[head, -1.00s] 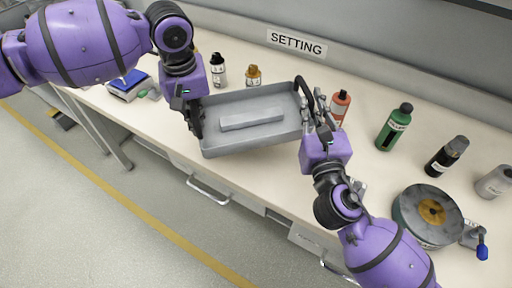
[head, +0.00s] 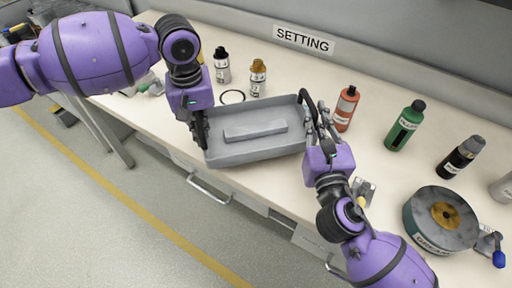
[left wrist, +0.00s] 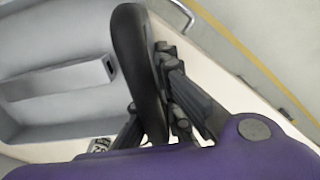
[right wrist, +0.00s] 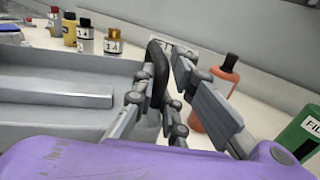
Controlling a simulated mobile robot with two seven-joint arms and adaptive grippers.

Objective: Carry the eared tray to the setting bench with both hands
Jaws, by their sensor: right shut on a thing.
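The eared tray (head: 285,150) is a shallow grey tray with black ears at its two ends and a raised grey block (head: 255,131) inside. It appears roughly level over the front part of the setting bench (head: 350,100); I cannot tell whether its underside touches the top. My right gripper (head: 318,125) is shut on the right ear, which shows between its fingers in the right wrist view (right wrist: 157,75). My left gripper (head: 200,122) is at the left ear, which shows between its fingers in the left wrist view (left wrist: 140,70); its fingertips are partly hidden.
The SETTING sign (head: 303,39) is on the wall behind. Behind the tray are a dark ring (head: 232,97) and two small bottles. To the right stand a red bottle (head: 345,110), a green bottle (head: 405,128), a black bottle (head: 460,157) and a round grey device (head: 440,220).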

